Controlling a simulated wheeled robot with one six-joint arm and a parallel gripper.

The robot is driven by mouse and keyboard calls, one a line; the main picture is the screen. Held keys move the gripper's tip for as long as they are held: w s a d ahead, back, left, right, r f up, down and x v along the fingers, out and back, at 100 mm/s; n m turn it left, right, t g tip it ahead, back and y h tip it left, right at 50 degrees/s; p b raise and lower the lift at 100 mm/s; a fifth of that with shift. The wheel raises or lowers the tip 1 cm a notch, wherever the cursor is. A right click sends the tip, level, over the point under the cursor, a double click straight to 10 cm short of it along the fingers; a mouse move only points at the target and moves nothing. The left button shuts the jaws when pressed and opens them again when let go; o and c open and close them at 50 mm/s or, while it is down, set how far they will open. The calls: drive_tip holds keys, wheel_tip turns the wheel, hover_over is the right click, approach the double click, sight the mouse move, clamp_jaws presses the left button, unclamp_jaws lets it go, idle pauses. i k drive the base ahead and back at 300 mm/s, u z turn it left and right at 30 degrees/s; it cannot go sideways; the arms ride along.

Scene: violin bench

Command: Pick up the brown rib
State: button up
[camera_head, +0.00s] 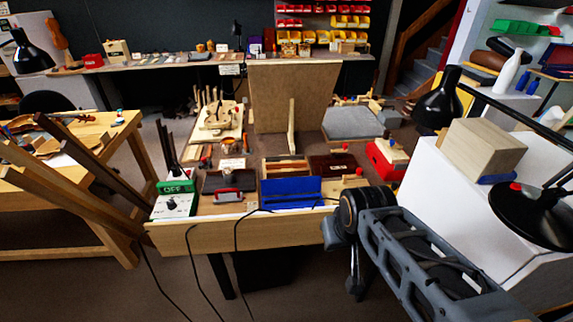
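I cannot single out the brown rib with certainty; the small parts on the workbench (215,237) are too small to tell apart. A shallow tray (285,169) with pale wooden strips lies near the middle of the bench. A dark brown flat case (333,165) lies to its right. My arm comes in from the lower right and reaches to the bench's front right corner. A dark end part hangs below its joint, in front of the bench edge. My gripper's fingers cannot be made out there, and nothing held is visible.
A blue box (291,192) and a green-fronted switch box (175,197) stand along the bench's front edge. An upright brown board (293,96) rises at the back. A black lamp (439,103) and a pale block (482,150) are at right. Wooden beams lean at left.

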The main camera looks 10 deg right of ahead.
sight(301, 173)
drive_tip(key=u, duration=0.15)
drive_tip(key=i, duration=0.45)
drive_tip(key=u, duration=0.7)
drive_tip(key=i, duration=0.85)
